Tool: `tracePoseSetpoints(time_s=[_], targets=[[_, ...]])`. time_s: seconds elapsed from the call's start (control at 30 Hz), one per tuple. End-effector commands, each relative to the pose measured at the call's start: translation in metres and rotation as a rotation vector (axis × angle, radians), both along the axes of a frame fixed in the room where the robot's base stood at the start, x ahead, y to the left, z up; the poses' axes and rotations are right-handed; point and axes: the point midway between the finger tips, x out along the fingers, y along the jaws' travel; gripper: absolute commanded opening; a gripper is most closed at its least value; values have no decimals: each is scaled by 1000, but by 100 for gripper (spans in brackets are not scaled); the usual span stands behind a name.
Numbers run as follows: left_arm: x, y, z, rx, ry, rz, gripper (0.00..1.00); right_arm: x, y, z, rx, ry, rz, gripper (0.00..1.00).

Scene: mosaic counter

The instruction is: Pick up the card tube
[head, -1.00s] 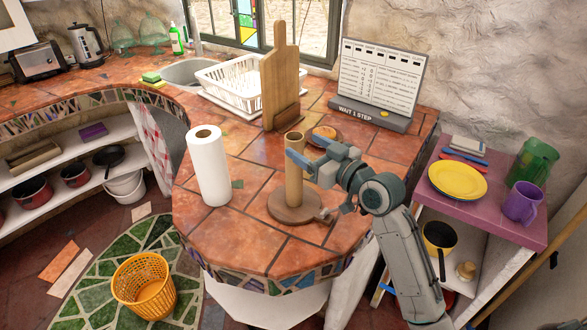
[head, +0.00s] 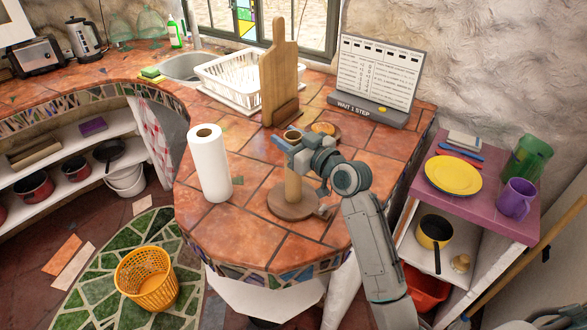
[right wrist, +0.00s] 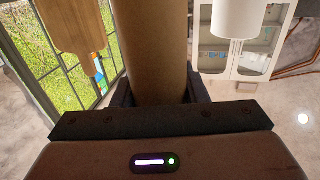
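The card tube (head: 293,188) is a plain brown cylinder standing upright on a round wooden base (head: 281,211) on the tiled counter. My right gripper (head: 287,147) is at the tube's upper part, coming in from the right and hiding some of it. In the right wrist view the tube (right wrist: 152,50) stands between the two dark fingers (right wrist: 158,95), one on each side. I cannot tell whether they press on it. My left gripper is not in view.
A white paper roll (head: 209,163) stands left of the tube. Behind are a cutting board (head: 280,72) on a stand, a small plate with food (head: 324,129) and a sign (head: 379,78). The counter's front (head: 240,225) is clear.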

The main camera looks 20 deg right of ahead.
Motion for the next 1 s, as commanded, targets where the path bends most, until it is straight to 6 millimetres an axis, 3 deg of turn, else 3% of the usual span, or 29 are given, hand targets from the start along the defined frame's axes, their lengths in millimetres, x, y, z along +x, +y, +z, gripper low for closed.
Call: tracePoseSetpoints(time_s=[0.03, 0.13, 0.57, 0.77, 1.0], targets=[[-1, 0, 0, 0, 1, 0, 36, 0, 0, 0, 0, 0, 0, 29], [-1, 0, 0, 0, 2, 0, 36, 0, 0, 0, 0, 0, 0, 9], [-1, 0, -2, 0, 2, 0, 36, 0, 0, 10, -1, -2, 0, 8], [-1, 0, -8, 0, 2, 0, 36, 0, 0, 38, -1, -6, 1, 8], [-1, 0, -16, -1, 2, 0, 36, 0, 0, 86, -1, -7, 0, 8]])
